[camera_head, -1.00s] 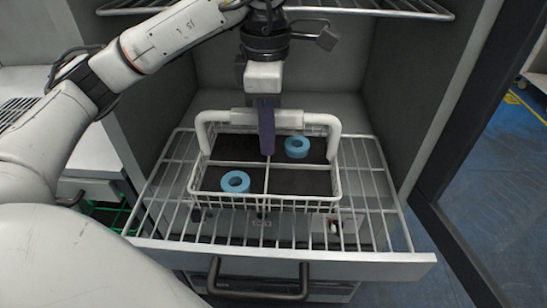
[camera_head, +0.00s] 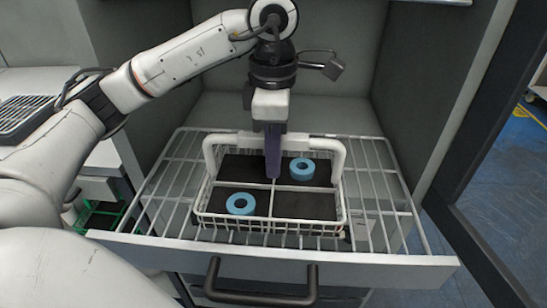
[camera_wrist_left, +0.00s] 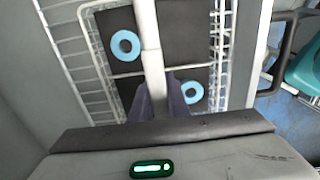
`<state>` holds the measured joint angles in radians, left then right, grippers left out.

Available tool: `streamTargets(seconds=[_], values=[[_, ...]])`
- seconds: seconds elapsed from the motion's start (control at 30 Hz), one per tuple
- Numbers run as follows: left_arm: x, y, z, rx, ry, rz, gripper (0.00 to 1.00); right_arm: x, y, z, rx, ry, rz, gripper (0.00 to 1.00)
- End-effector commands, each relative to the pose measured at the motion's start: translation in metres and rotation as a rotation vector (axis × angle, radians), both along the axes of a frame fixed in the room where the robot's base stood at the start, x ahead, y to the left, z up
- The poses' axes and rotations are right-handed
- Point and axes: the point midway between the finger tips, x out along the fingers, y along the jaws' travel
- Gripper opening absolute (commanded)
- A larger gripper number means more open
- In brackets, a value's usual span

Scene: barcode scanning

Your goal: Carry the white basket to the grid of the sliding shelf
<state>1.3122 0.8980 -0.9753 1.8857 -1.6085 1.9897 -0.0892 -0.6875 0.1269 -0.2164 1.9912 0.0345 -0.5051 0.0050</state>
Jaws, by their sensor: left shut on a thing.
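The white basket (camera_head: 197,203) has wire walls, a thick white handle (camera_head: 238,139) and a dark floor split into compartments. Two blue rings lie in it, one at the front left (camera_head: 240,204) and one at the back right (camera_head: 302,168). My left gripper (camera_head: 273,170) points down and is shut on the handle's middle; the handle also shows in the left wrist view (camera_wrist_left: 151,45). The basket is upright over the wire grid of the pulled-out sliding shelf (camera_head: 167,190). I cannot tell whether its base touches the grid. My right gripper is not in view.
The shelf's front panel (camera_head: 390,268) carries a dark handle (camera_head: 262,298). Grey cabinet walls (camera_head: 350,60) stand at the back and sides. A dark-framed door (camera_head: 470,215) stands open at the right. Bare grid shows left and right of the basket.

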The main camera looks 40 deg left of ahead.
Motion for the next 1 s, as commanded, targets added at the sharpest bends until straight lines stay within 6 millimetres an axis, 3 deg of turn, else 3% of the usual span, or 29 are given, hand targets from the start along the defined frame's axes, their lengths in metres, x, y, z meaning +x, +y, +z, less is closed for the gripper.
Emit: streamTargets(seconds=[0.1, 0.13, 0.23, 0.57, 1.0], values=[[0.000, 0.000, -0.003, -0.001, -0.003, 0.001, 0.00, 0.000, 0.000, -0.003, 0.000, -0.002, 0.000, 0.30], [0.000, 0.000, -0.003, 0.000, 0.000, 0.000, 0.18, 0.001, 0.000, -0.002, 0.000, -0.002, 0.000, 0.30], [0.000, 0.000, -0.003, 0.000, 0.000, 0.000, 0.33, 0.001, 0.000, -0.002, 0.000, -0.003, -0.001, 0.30], [0.000, 0.000, 0.001, 0.001, -0.001, 0.001, 0.33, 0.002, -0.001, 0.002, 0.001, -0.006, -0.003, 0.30], [0.001, 0.000, 0.067, 0.001, -0.003, 0.001, 0.33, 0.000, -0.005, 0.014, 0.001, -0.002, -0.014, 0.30]])
